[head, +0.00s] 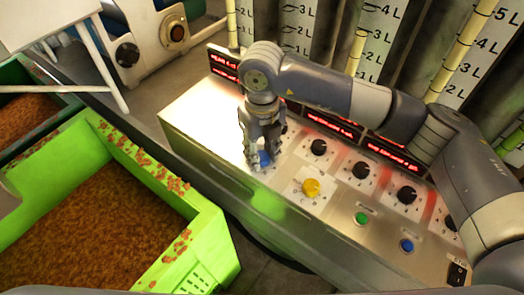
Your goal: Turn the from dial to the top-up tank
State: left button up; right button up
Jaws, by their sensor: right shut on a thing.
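A metal control panel (185,113) crosses the middle of the head view. My right gripper (262,162) points down at its left part, with its fingers shut on a blue dial (264,158). The fingers hide most of this dial, so I cannot read where it points. A yellow dial (311,187) sits to the right on a white plate, free of the gripper. The labels are too small to read, so I cannot confirm which is the from dial. My left gripper is not in view.
Several black knobs (361,170) line the panel, with a green button (361,218) and a blue button (406,245) below. Red displays and tall tanks marked in litres (378,30) stand behind. A green crate (207,240) of brown material stands at the left.

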aim_at(262, 155)
jog(key=shift+w+r, duration=0.1)
jog(key=o, duration=1.1)
notch_tip(262, 155, up, 12)
jog(key=shift+f, duration=0.1)
